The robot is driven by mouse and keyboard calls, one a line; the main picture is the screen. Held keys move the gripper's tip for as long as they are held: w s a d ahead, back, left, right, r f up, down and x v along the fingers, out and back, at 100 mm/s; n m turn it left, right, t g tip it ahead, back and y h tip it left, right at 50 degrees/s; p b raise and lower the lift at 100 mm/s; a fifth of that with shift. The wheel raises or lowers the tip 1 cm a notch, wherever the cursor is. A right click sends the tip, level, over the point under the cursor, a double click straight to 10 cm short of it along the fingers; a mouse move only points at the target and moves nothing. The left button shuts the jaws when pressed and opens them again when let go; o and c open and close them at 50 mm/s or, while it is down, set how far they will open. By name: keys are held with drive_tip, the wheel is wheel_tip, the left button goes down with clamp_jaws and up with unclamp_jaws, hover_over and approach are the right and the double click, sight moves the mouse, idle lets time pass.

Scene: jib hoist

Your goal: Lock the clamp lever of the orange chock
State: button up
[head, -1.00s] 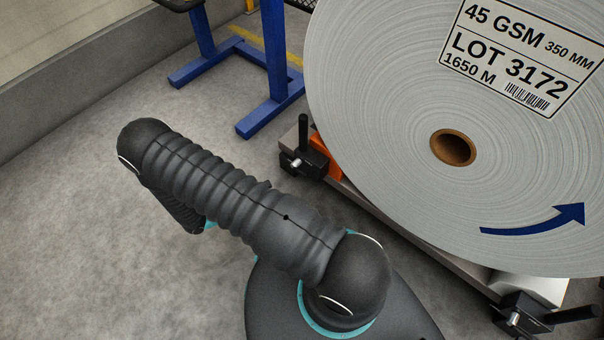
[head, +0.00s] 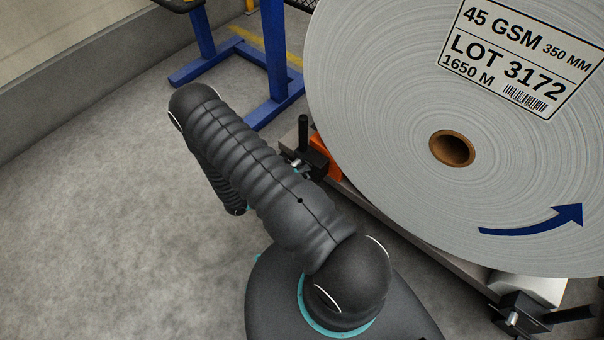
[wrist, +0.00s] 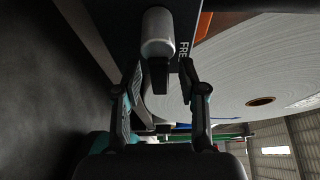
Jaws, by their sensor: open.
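The orange chock (head: 326,157) sits against the lower left of the big roll in the head view. A black clamp beside it has an upright black lever (head: 303,130) and a silver pin (head: 294,162). My arm hides part of the clamp's lower side. In the wrist view an orange edge (wrist: 202,24) shows at the top, next to a dark plate with letters "FRE". A pale metal cylinder (wrist: 158,32) lies ahead of my gripper (wrist: 162,78), which is open. Dark parts show between its fingers; I cannot tell whether they touch. The gripper is mostly hidden in the head view.
The large paper roll (head: 400,90) fills the right side. A second black clamp with a lever (head: 570,314) stands at the lower right. A blue stand (head: 275,60) is behind the chock. The grey floor (head: 90,220) at left is clear.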

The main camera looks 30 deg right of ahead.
clamp_jaws()
